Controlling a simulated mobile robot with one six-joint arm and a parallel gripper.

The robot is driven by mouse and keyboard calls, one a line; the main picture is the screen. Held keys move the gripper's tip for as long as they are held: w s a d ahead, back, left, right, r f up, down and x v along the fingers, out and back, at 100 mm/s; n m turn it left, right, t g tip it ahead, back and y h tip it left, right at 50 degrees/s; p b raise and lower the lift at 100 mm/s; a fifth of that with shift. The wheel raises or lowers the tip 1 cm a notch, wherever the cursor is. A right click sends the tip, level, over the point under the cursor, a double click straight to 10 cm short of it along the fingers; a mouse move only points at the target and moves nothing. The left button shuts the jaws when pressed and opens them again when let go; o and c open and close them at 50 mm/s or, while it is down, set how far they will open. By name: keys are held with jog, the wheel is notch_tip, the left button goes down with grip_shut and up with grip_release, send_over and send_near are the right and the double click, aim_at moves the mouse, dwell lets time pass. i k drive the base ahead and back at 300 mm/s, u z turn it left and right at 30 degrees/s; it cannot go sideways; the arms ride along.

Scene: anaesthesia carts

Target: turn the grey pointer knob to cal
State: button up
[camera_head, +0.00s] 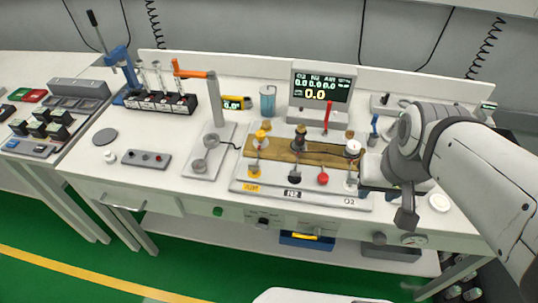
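I cannot single out the grey pointer knob or read a "cal" mark at this size. A small dark knob (263,223) sits on the table's front panel, with lettering too small to read. A small yellow meter (236,103) with a green readout stands behind the grey post; any knob on it is too small to make out. My gripper (404,212) is at the right, over the table's front edge beside the O2 end of the gas block. It is apart from the front-panel knob. Its fingers are seen edge-on, so their opening is unclear. My arm hides part of the table's right end.
The gas block (300,190) has several upright knobs and valves. A monitor (322,88) stands behind it. A vial rack (160,101) stands further left.

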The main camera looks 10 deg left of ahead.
aim_at(263, 223)
jog(key=u, duration=0.5)
jog(key=k, duration=0.3)
jog(key=u, duration=0.4)
jog(key=i, duration=0.55)
jog(key=z, duration=0.1)
jog(key=k, duration=0.45)
jog(key=u, duration=0.15)
jog(key=i, duration=0.35)
